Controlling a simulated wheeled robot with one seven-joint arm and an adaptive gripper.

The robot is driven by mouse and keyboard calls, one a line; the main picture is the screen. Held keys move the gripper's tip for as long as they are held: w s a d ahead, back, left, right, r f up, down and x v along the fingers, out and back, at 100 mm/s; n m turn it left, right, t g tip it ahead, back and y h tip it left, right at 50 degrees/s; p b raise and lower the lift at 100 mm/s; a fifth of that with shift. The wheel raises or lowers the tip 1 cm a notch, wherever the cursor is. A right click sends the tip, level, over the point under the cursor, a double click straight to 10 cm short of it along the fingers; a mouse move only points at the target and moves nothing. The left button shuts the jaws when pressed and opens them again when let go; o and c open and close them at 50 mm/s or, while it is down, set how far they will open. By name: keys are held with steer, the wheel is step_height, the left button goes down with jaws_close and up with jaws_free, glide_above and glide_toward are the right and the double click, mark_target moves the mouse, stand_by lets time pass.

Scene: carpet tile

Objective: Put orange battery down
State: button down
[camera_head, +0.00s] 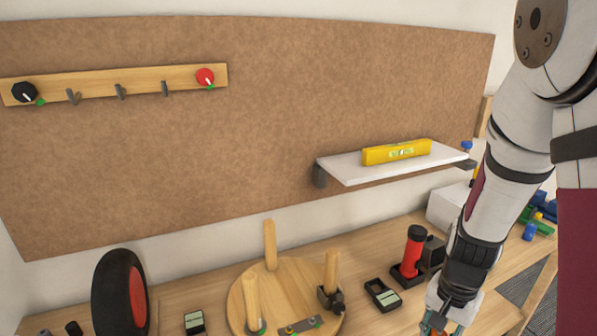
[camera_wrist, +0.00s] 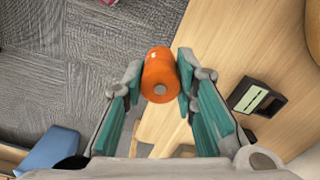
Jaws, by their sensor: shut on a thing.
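In the wrist view, the orange battery (camera_wrist: 157,68) is a short orange cylinder with a grey spot on its end. My gripper (camera_wrist: 160,82) is shut on it, with a teal finger on each side. The battery is near the table edge in that view, with wood on one side and carpet on the other; I cannot tell its height. In the head view, my gripper (camera_head: 442,318) is low at the right, over the front of the wooden table (camera_head: 385,322). There, only a little orange shows between the fingers.
A black holder (camera_head: 382,295) with a pale label lies left of my gripper; a similar one (camera_head: 195,322) lies further left. A red cylinder on a stand (camera_head: 414,252) is behind. A round wooden piece with pegs (camera_head: 290,272) and a wheel (camera_head: 119,292) stand left. Bare wood surrounds the nearer holder.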

steer(key=w+a+n, duration=0.3)
steer(key=w, duration=0.1)
steer(key=w+a+f+n, duration=0.1)
steer(key=w+a+n, duration=0.2)
steer(key=w, duration=0.1)
steer(key=w+a+n, duration=0.3)
steer(key=w, duration=0.1)
steer(key=shift+w+a+f+n, duration=0.1)
steer(key=shift+w+f+n, duration=0.05)
steer(key=shift+f+n, duration=0.2)
